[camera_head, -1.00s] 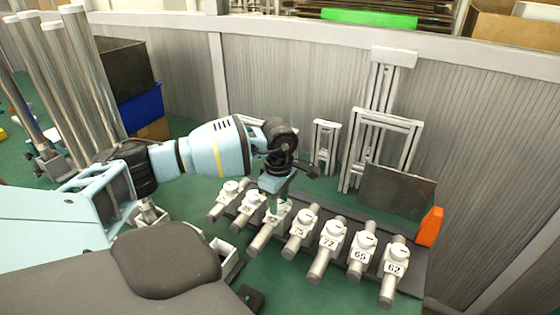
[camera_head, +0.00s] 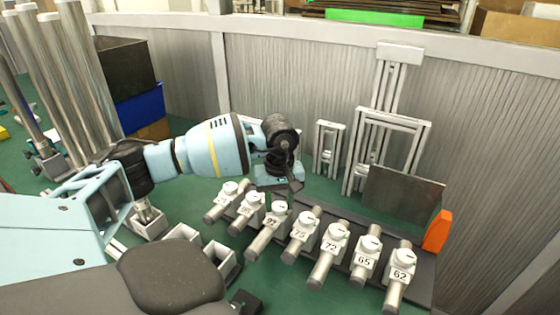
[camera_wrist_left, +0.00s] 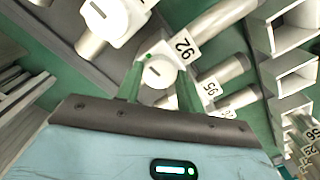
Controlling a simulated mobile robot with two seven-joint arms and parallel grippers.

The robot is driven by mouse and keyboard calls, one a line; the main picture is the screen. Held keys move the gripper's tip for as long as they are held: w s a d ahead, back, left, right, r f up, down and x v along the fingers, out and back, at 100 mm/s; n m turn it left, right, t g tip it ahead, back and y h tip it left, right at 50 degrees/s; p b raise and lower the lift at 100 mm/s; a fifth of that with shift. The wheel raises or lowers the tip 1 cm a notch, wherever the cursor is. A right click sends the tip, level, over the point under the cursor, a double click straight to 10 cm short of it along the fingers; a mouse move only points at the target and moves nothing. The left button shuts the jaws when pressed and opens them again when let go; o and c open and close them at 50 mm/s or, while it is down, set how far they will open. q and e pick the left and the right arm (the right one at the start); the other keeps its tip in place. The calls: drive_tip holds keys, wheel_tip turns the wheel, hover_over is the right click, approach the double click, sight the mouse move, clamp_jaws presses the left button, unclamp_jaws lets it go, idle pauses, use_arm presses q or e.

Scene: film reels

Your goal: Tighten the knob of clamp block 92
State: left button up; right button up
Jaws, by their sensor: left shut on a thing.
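Clamp block 92 (camera_head: 270,223) is a white block with its number on the front, on a metal rod in a row of similar blocks. Its round white knob (camera_wrist_left: 157,74) shows in the left wrist view between my two green finger pads, with a mark across its face and a small green dot beside it. My left gripper (camera_head: 280,194) is shut on this knob from above and behind. In the head view the fingers are mostly hidden or too small to make out. My right gripper is not in view.
Neighbouring blocks stand close on both sides, among them 75 (camera_head: 300,232) and 62 (camera_head: 400,275). Open white bins (camera_head: 218,258) lie to the left. A dark upright panel (camera_head: 402,193) and an orange piece (camera_head: 437,231) stand behind the row at right.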

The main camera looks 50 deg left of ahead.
sight(279, 206)
use_arm(q)
drive_tip(key=shift+m, duration=0.6)
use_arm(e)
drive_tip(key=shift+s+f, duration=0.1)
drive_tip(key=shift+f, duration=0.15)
use_arm(q)
drive_tip(key=o, duration=1)
drive_tip(key=shift+r, duration=0.1)
wheel_tip(279, 206, up, 8)
drive_tip(key=shift+f, duration=0.15)
